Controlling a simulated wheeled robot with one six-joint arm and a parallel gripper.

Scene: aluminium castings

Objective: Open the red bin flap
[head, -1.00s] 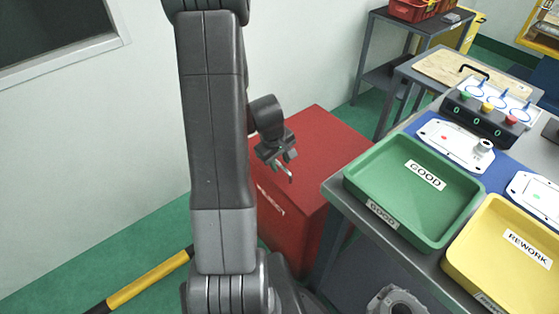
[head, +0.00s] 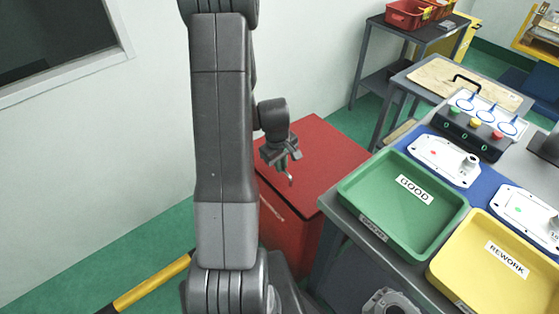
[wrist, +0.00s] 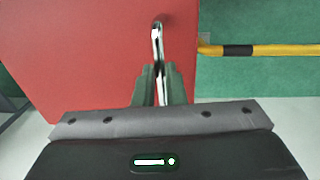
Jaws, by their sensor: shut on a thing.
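The red bin (head: 325,150) stands on the floor left of the grey bench, with its flat red top facing up. A pale label, too slanted to read now, is on its front. My gripper (head: 288,178) is over the front part of the bin top. In the wrist view, my gripper (wrist: 158,80) is shut on a thin shiny metal handle (wrist: 157,42), with the red flap surface (wrist: 95,60) behind it. A dark line runs along the flap's front edge; I cannot tell whether the flap is raised.
The bench close to the right of the bin holds a green GOOD tray (head: 385,223), a yellow REWORK tray (head: 460,260) and white castings (head: 440,160). A yellow-black floor bar (head: 150,283) lies at lower left. The wall is behind the bin.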

